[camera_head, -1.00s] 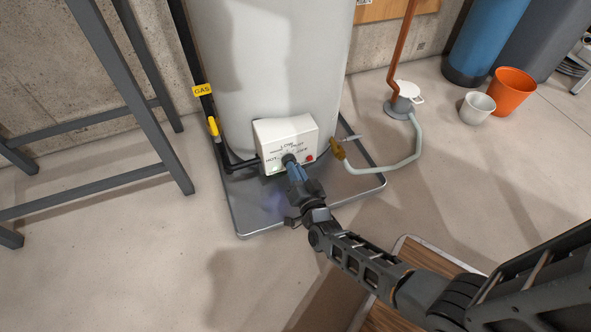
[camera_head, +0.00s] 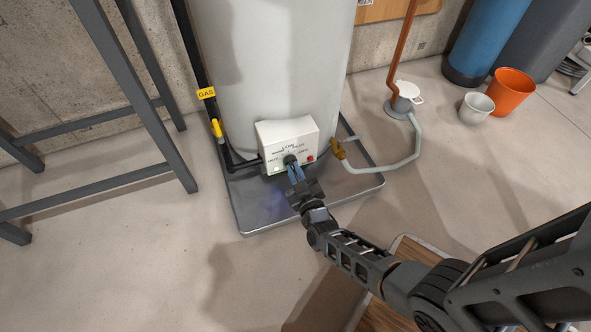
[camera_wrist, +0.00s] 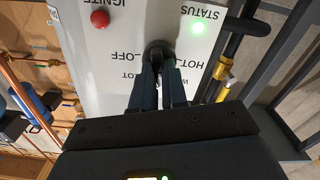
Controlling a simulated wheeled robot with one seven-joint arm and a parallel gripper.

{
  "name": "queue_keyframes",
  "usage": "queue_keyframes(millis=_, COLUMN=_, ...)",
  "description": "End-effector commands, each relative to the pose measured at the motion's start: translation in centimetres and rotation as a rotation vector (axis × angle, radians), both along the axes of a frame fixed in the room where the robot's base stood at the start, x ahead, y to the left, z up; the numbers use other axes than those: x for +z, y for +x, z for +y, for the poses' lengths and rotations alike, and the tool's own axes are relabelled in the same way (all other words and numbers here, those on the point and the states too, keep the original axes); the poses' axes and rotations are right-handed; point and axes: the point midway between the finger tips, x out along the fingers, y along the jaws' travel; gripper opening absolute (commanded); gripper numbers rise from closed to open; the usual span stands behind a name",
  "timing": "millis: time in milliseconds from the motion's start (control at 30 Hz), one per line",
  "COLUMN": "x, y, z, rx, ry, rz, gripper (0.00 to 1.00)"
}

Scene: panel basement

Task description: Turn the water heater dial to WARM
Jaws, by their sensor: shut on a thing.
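The water heater (camera_head: 272,60) is a tall white tank standing in a grey drip tray (camera_head: 255,221). A white control box (camera_head: 273,134) is on its lower front, with labels around a dark dial (camera_head: 289,160). The dial also shows in the wrist view (camera_wrist: 158,52), between my fingertips, partly hidden by them. HOT and OFF can be read there; the WARM label is mostly covered. My gripper (camera_head: 293,167) is shut on the dial, its blue-grey fingers on either side. Where the dial points cannot be told.
A red ignite button (camera_wrist: 100,19) and a lit green status light (camera_wrist: 198,27) are on the box. A yellow-handled gas pipe (camera_head: 216,129) runs at left, a brass drain valve (camera_head: 338,149) with a grey hose at right. A dark metal frame (camera_head: 140,110) stands left.

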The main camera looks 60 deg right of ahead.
Motion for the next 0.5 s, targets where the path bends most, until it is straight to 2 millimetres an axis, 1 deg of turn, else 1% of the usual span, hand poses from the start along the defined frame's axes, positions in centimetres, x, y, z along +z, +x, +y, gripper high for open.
queue_keyframes(millis=200, x=-0.01, y=0.04, z=0.07, rx=0.001, ry=-0.142, rz=0.097, gripper=0.00)
queue_keyframes(millis=500, x=-0.07, y=0.07, z=0.13, rx=0.000, ry=-0.271, rz=0.184, gripper=0.00)
